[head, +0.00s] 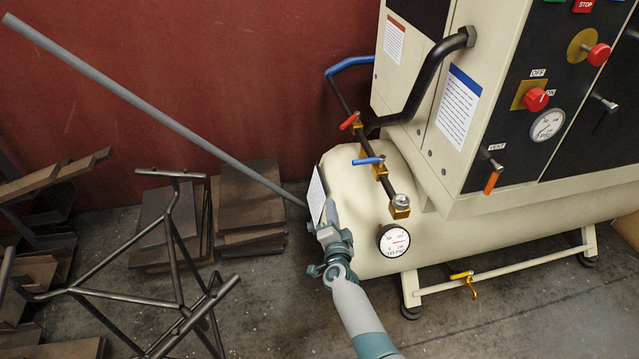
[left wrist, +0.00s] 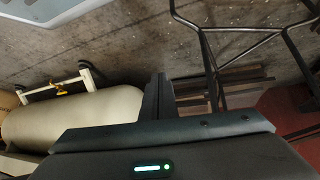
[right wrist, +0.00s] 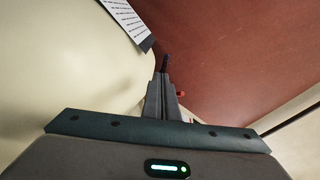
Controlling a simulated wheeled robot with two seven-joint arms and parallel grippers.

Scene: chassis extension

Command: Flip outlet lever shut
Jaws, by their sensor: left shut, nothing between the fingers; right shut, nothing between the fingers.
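A dark pipe with brass fittings rises from the tan tank. On it are a red lever (head: 349,121) and a blue lever (head: 368,161). Which one is the outlet lever I cannot tell. My right gripper (head: 331,210) is shut and empty at the tank's left end, beside a white label and apart from both levers. In the right wrist view its closed fingers (right wrist: 165,66) point toward the red wall, with a small red piece (right wrist: 181,93) just to their right. My left gripper (left wrist: 159,82) is shut and empty in its wrist view, away from the levers.
The tan compressor cabinet (head: 455,150) stands above the tank (head: 375,220). A pressure gauge (head: 393,240) and a yellow valve (head: 463,277) are lower down. A dark metal frame (head: 175,235), a long grey rod (head: 160,115) and stacked plates (head: 250,205) fill the left.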

